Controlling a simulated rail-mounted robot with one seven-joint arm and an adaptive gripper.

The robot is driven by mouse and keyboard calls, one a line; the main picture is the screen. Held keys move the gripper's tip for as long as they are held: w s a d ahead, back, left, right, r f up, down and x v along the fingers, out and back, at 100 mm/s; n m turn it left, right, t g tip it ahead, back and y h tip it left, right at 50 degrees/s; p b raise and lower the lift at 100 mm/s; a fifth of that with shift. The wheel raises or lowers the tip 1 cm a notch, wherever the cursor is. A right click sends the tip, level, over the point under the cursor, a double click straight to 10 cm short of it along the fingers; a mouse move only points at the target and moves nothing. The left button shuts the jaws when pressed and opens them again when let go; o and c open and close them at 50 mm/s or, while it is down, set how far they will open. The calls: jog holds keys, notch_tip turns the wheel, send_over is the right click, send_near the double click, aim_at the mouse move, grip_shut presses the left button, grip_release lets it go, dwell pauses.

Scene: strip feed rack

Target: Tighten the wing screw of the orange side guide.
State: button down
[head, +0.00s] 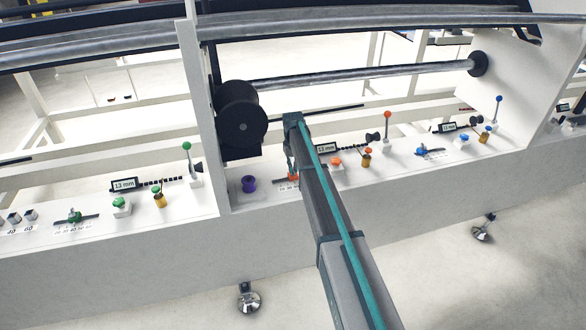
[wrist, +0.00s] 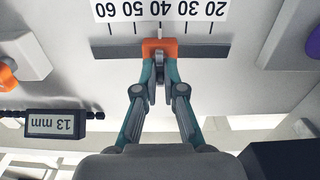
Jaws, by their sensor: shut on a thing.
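The orange side guide (wrist: 159,46) sits on a dark rail in the wrist view, beside a printed scale that reads 20 to 60; it stands close to the 40 mark. My gripper (wrist: 159,80) is shut on a small grey part at the guide's near edge, which looks like the wing screw (wrist: 159,69). The fingers hide most of the screw, so I cannot tell how it is turned. In the head view the orange guide (head: 293,177) shows just left of my arm, with my gripper (head: 290,166) at it.
A display reading 13 mm (wrist: 57,123) with a dark threaded rod is at the left of the wrist view. A purple knob (head: 249,184) stands left of the guide. An orange button (head: 336,162) and an orange-topped lever (head: 388,130) stand to the right. A black roller (head: 240,112) hangs above.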

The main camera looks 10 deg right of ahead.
jog(key=shift+m, duration=0.3)
jog(key=c, duration=1.3)
grip_release()
jog(key=shift+r, duration=0.1)
notch_tip(320, 180, up, 12)
jog(key=shift+f, duration=0.1)
